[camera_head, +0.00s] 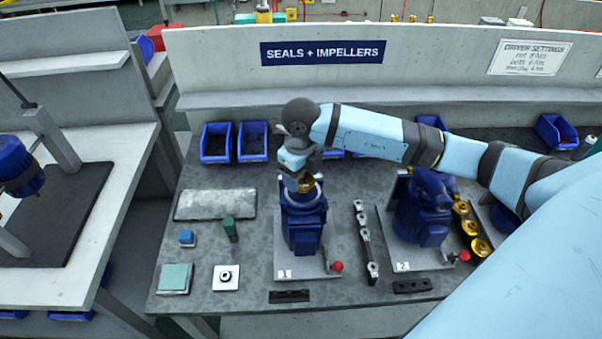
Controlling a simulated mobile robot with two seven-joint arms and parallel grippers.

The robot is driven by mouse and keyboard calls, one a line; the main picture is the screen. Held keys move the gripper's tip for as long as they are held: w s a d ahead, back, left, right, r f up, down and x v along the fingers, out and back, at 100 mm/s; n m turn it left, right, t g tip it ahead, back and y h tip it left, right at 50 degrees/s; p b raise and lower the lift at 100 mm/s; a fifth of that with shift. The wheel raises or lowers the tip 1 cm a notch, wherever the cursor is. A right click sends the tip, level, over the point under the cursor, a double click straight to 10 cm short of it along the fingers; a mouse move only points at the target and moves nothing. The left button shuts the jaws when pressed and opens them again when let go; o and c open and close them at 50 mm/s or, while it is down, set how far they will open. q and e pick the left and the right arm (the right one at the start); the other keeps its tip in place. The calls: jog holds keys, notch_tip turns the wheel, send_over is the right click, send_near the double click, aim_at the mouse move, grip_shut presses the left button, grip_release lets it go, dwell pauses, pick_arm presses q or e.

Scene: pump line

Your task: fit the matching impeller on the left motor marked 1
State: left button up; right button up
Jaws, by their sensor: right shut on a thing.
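The left motor (304,228) is blue and stands upright on a grey plate with a label marked 1 (285,273). My right arm reaches across from the right, and its gripper (302,176) points down over the top of this motor. It is shut on a brass-coloured impeller (306,184), which is partly hidden by the gripper. The impeller is at the motor's top; I cannot tell whether it touches or sits fully on the shaft. Several brass impellers (481,247) stand in a row at the right, beside the motor marked 2 (425,210). My left gripper is not in view.
Blue bins (215,143) line the back of the bench, partly behind my arm. A dark rail with small parts (366,240) lies between the motors. A grey mat (215,204), a green bottle-like item (230,229) and small blocks (175,279) are at the left.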

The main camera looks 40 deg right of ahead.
jog(key=shift+f, duration=0.25)
jog(key=o, duration=1.1)
jog(key=shift+o, duration=0.3)
jog(key=shift+r+p, duration=2.15)
jog(key=shift+r, duration=2.4)
